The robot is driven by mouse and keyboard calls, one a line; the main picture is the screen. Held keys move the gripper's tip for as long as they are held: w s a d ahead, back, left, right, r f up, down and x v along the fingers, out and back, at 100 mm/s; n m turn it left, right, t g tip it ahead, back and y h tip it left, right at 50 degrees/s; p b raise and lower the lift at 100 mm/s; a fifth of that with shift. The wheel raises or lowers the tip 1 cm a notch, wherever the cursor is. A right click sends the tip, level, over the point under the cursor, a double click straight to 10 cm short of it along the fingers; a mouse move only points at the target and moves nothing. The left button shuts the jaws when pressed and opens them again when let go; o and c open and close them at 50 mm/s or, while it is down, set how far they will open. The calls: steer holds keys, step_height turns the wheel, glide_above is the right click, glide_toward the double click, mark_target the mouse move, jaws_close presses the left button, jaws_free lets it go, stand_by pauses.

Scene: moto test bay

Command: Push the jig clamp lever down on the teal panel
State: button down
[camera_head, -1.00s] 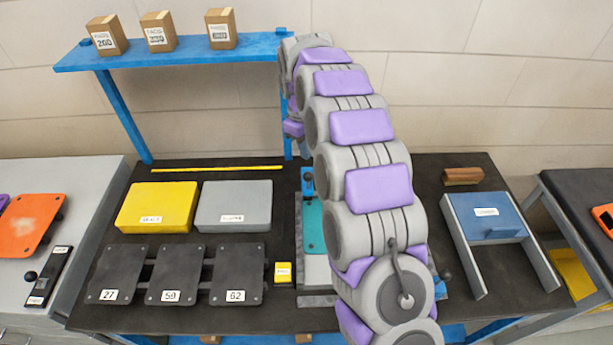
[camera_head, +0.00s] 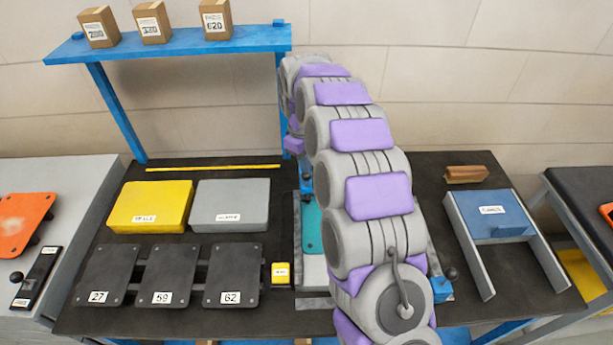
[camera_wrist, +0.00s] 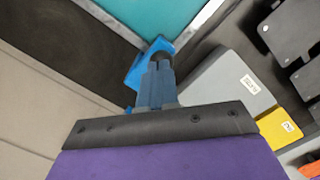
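The teal panel (camera_head: 312,236) lies in a grey jig frame at the middle of the bench, mostly hidden behind my arm. In the wrist view it fills the top (camera_wrist: 165,22). A blue clamp part (camera_head: 306,186) stands at the jig's back left corner. In the wrist view this blue part (camera_wrist: 136,74) shows right behind my fingers, by the panel's corner. My gripper (camera_wrist: 158,72) has its fingers together with nothing seen between them. Whether they touch the blue part, I cannot tell. Another blue clamp (camera_head: 441,289) with a black knob sits at the jig's right.
Yellow (camera_head: 150,206) and grey (camera_head: 232,205) bins and several dark numbered plates (camera_head: 233,275) lie left of the jig. A small yellow block (camera_head: 280,272) is beside it. A blue-and-grey fixture (camera_head: 490,218) stands right. A blue shelf (camera_head: 170,44) with boxes stands behind.

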steer(key=shift+a+f, duration=0.1)
steer(key=shift+f, duration=0.7)
steer(key=w+a+p, duration=0.1)
steer(key=w+a+r+p, duration=0.1)
steer(key=shift+a+p, duration=0.2)
steer(key=shift+p, duration=0.15)
steer(key=shift+r, duration=0.1)
step_height(320, 180, up, 17)
steer(key=w+a+p, duration=0.1)
steer(key=p, duration=0.4)
steer(key=shift+a, duration=0.25)
stand_by(0.7)
